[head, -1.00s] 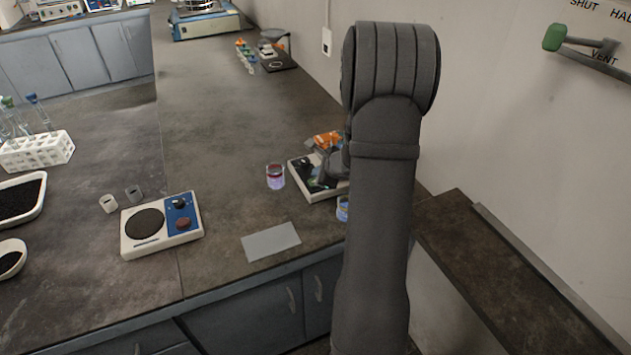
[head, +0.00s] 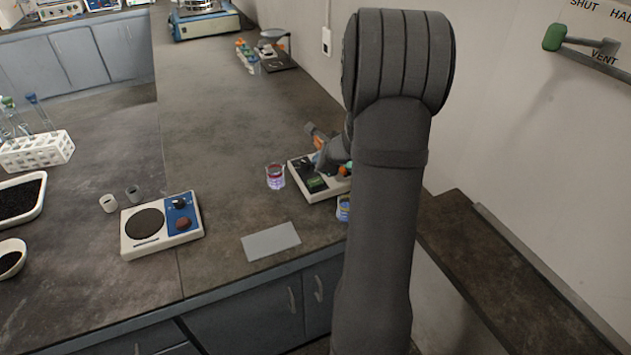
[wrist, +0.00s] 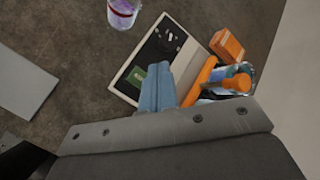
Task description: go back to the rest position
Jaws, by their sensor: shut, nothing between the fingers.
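My gripper (wrist: 158,88) shows in the wrist view as blue-grey fingers held together with nothing between them. It appears over the front part of a white instrument (wrist: 172,20) with a dark panel and a small green display. In the head view my raised arm fills the right middle, and its wrist is by the same instrument (head: 329,192). The fingertips cannot be made out clearly there. I cannot tell the height of the gripper above the instrument.
Orange items, including a block (wrist: 227,45), lie beside the instrument. A glass with reddish contents (head: 276,177) stands to its left. A grey plate (head: 271,242) lies near the bench edge. A blue-and-white device (head: 162,224) stands further left. The bench's middle is clear.

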